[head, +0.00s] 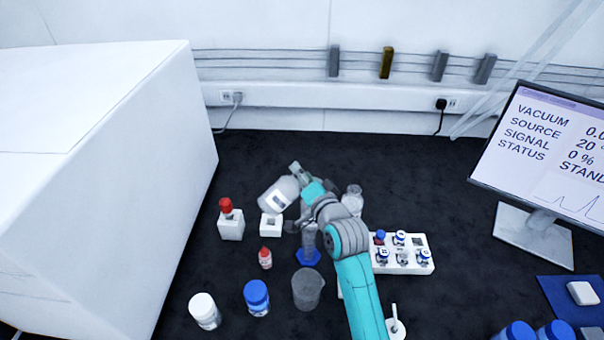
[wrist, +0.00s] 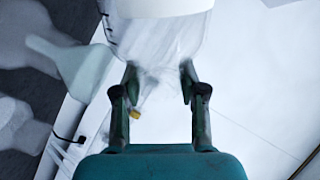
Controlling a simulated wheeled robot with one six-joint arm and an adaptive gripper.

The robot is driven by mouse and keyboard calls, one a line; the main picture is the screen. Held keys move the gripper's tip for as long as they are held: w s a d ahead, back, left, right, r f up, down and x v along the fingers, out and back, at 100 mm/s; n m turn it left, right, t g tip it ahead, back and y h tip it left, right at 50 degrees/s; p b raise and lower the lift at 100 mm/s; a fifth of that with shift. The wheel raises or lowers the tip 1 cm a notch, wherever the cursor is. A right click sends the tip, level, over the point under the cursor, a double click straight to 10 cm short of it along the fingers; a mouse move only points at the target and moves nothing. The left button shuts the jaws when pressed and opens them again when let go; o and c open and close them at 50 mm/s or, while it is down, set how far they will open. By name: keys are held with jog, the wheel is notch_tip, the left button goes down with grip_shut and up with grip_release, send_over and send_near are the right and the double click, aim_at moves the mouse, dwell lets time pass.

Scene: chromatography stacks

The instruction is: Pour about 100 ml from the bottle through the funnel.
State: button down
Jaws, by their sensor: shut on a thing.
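A clear bottle with a white label (head: 278,195) is held tilted above the table. It fills the top middle of the wrist view (wrist: 155,40). My gripper (wrist: 159,78) is shut on it, one finger on each side; in the head view my gripper (head: 295,197) partly covers it. A pale, translucent cone, seemingly the funnel (wrist: 75,66), shows left of the bottle in the wrist view. In the head view a clear upright vessel with a blue base (head: 307,257) stands below my gripper, its upper part largely hidden. I cannot tell whether liquid is flowing.
A grey beaker (head: 307,289), a blue-capped jar (head: 257,298) and a white-capped jar (head: 204,311) stand in front. A small red-capped bottle (head: 265,258) is left of the blue base. A white vial rack (head: 418,262) and a clear flask (head: 353,199) are right. A large white box (head: 110,180) bounds the left.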

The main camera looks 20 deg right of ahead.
dwell(0.3)
jog(key=shift+m, duration=0.5)
jog(key=shift+d+m, duration=0.15)
jog(key=shift+m, duration=0.35)
jog(key=shift+d+m, duration=0.1)
jog(key=shift+m, duration=0.4)
